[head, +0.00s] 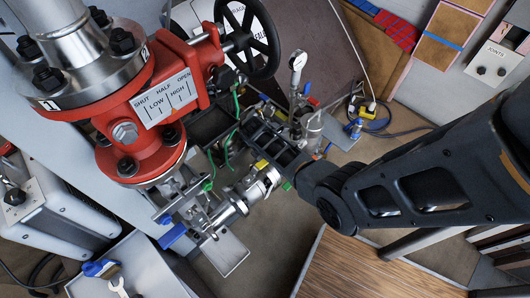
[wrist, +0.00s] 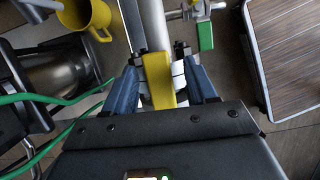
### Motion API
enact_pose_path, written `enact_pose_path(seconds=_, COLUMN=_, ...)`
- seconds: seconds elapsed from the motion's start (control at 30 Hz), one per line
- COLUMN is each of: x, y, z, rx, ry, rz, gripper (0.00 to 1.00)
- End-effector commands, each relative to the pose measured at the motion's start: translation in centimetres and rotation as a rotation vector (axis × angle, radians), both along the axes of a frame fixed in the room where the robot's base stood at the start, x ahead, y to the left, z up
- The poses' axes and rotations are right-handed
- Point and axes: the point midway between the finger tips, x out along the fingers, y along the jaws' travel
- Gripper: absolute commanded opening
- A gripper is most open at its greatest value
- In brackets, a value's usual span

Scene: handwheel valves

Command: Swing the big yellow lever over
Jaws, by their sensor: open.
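In the wrist view the yellow lever (wrist: 158,85) lies between the two blue-grey fingers of my gripper (wrist: 160,60). The fingers stand apart on either side of it, with gaps visible, and are not closed on it. The lever points from a silver pipe (wrist: 153,25) toward my palm. Its near end is close to or under the palm edge, so I cannot tell how far it reaches. In the head view my forearm comes in from the right and mostly hides the lever; a small yellow patch (head: 261,164) shows beside my wrist.
A green valve handle (wrist: 206,37) sits right of the pipe. A yellow mug (wrist: 90,18) and green cables (wrist: 45,97) are at left. A wood-topped table (wrist: 295,60) is at right. A red valve (head: 150,100) with a black handwheel (head: 250,40) fills the head view's upper left.

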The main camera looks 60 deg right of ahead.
Motion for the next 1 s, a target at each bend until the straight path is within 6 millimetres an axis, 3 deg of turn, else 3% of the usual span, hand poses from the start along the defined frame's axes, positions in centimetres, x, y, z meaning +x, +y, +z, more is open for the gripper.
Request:
enact_pose_path(seconds=0.17, x=0.0, y=0.0, z=0.4, rx=0.0, ry=0.001, rz=-0.001, gripper=0.56)
enact_pose_path(seconds=0.8, x=0.0, y=0.0, z=6.0, rx=0.0, ry=0.001, rz=-0.001, gripper=0.56)
enact_pose_path(seconds=1.0, x=-0.1, y=0.0, z=6.0, rx=0.0, ry=0.001, rz=-0.001, gripper=0.56)
